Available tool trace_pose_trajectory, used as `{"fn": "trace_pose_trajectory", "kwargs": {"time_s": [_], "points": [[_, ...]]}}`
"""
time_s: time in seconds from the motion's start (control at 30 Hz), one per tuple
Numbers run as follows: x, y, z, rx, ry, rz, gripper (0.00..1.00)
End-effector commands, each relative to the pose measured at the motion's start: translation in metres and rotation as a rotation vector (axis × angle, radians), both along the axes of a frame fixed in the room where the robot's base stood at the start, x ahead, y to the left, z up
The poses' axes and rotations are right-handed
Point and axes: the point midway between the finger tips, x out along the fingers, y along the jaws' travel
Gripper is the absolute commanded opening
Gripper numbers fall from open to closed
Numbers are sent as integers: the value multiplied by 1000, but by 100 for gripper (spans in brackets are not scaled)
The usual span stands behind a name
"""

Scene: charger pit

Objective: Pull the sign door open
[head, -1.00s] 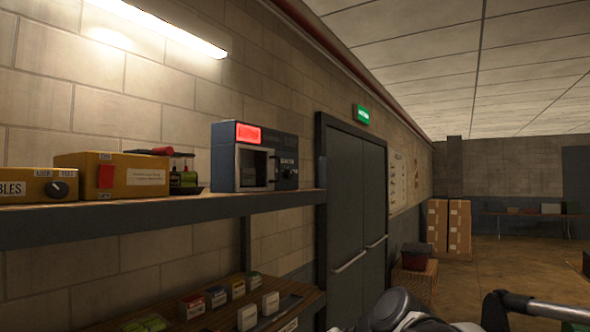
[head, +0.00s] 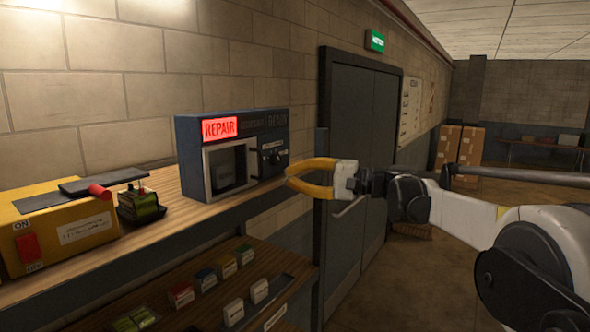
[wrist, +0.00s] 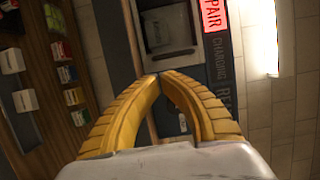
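The sign box (head: 192,160) is a dark blue-grey unit on the wooden shelf, with a lit red "REPAIR" panel (head: 220,128) along its top. Its small door (head: 228,170) has a pale frame around a dark window and looks closed. A knob (head: 275,157) sits right of the door. My gripper (head: 288,174) has yellow fingers and is just right of the box, apart from the door. In the wrist view, the fingertips (wrist: 158,76) meet with nothing visible between them, below the door window (wrist: 166,28). The fingers hide part of the box front.
A lower shelf carries several small cartons (head: 205,280). Grey double doors (head: 355,130) stand behind my gripper. Floor lies open to the right.

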Motion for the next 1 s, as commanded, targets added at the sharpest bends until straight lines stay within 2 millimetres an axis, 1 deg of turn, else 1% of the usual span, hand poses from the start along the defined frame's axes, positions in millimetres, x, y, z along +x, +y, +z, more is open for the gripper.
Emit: {"fn": "trace_pose_trajectory", "kwargs": {"time_s": [0.03,0.2,0.3,0.4,0.53,0.8,1.0], "points": [[4,10,2,0,0,2,0],[14,39,1,-1,0,2,0],[19,52,1,-1,0,1,0],[22,60,0,-1,0,0,0],[24,64,0,-2,1,-2,0],[24,65,-1,-2,1,-2,0],[21,68,-1,-2,1,-8,0]]}}
